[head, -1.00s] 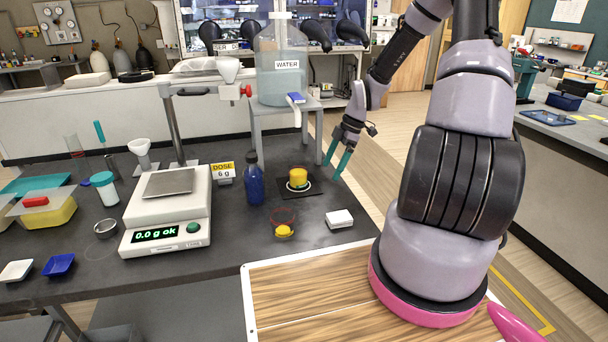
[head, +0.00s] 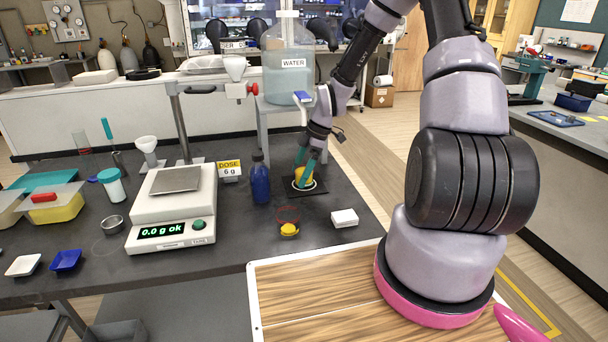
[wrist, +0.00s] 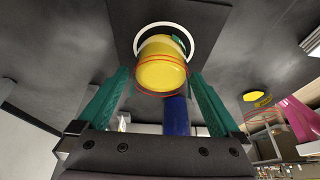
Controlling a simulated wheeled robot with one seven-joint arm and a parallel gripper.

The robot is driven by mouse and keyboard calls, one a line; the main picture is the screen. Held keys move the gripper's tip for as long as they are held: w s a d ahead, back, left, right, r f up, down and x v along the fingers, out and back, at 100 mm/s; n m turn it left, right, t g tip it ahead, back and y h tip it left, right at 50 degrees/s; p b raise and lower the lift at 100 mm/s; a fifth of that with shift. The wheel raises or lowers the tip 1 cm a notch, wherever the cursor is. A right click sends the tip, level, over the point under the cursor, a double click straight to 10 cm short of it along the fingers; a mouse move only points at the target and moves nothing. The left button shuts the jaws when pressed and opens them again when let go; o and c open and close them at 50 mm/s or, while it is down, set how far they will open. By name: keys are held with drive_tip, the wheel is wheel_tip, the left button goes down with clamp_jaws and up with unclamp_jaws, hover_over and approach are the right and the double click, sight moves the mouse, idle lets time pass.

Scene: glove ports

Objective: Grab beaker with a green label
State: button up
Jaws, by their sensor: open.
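A beaker with yellow contents (head: 305,177) stands on a white ring on a black mat (head: 318,190). In the wrist view this beaker (wrist: 160,68) shows red lines around its near end and a small green patch at its far right side, partly hidden. My gripper (head: 307,181) is open, and its green fingers are at the beaker in the head view. In the wrist view my gripper (wrist: 159,75) has one finger on each side of it, with gaps visible. A second clear beaker with a red rim and yellow contents (head: 289,229) stands nearer the front; no green label shows on it.
A dark blue bottle (head: 260,183) stands close on the left of the mat. A white block (head: 344,218) lies in front of it. The water tank (head: 288,78) on its stand is behind. A scale (head: 168,221) is further left.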

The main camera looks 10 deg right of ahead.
drive_tip(key=shift+f, duration=0.1)
drive_tip(key=shift+c, duration=0.3)
clamp_jaws()
drive_tip(key=shift+w+a+r, duration=0.1)
drive_tip(key=shift+a+r, duration=0.05)
drive_tip(key=shift+r, duration=0.05)
